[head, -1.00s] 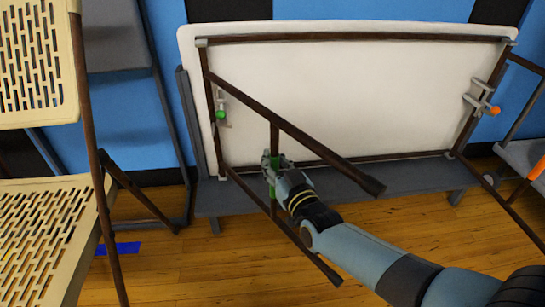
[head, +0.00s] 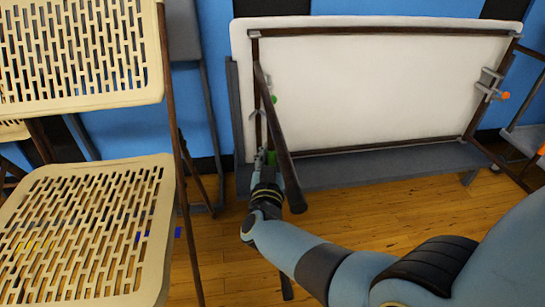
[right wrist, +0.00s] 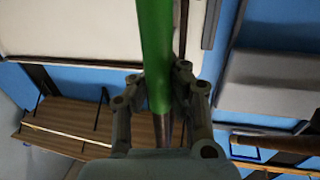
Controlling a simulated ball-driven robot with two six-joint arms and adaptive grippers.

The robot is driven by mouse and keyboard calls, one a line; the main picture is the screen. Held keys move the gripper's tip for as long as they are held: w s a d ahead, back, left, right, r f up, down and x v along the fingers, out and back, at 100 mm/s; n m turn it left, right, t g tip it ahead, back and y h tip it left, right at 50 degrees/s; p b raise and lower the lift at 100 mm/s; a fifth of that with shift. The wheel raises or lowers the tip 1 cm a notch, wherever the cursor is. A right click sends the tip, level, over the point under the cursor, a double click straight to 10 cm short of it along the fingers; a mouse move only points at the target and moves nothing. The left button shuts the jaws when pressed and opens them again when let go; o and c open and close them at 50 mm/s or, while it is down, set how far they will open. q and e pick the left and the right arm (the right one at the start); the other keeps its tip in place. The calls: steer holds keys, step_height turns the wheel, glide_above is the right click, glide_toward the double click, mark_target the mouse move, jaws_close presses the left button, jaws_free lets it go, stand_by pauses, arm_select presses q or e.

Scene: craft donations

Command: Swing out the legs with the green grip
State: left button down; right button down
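A white folding table (head: 390,90) stands on its long edge, its underside facing me. Its left leg frame (head: 279,140) is dark brown and sticks out toward me. The green grip (head: 271,158) is on that frame's crossbar. It also fills the upper middle of the right wrist view (right wrist: 155,45). My right gripper (head: 265,162) has its fingers on both sides of the green grip and appears closed around it; in the wrist view (right wrist: 157,82) the bar runs between the fingers. A small green part (head: 273,99) shows by the left hinge, partly hidden. My left gripper is out of view.
A beige perforated folding chair (head: 90,225) stands close at the left. A low grey bench (head: 390,165) runs under the table. An orange-knobbed bracket (head: 490,84) is at the table's right side. Wooden floor (head: 390,205) in front is open.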

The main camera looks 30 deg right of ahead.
steer(key=shift+s+a+f, duration=0.35)
steer(key=shift+a+f, duration=0.2)
steer(key=shift+a, duration=0.05)
steer(key=c, duration=1.2)
jaws_free()
steer(key=shift+w+a+r, duration=0.1)
steer(key=shift+a+r, duration=0.1)
steer(key=shift+a, duration=0.05)
steer(key=shift+c, duration=0.2)
steer(key=shift+o, duration=0.2)
steer(key=shift+w+d+r, duration=0.1)
steer(key=shift+d, duration=0.15)
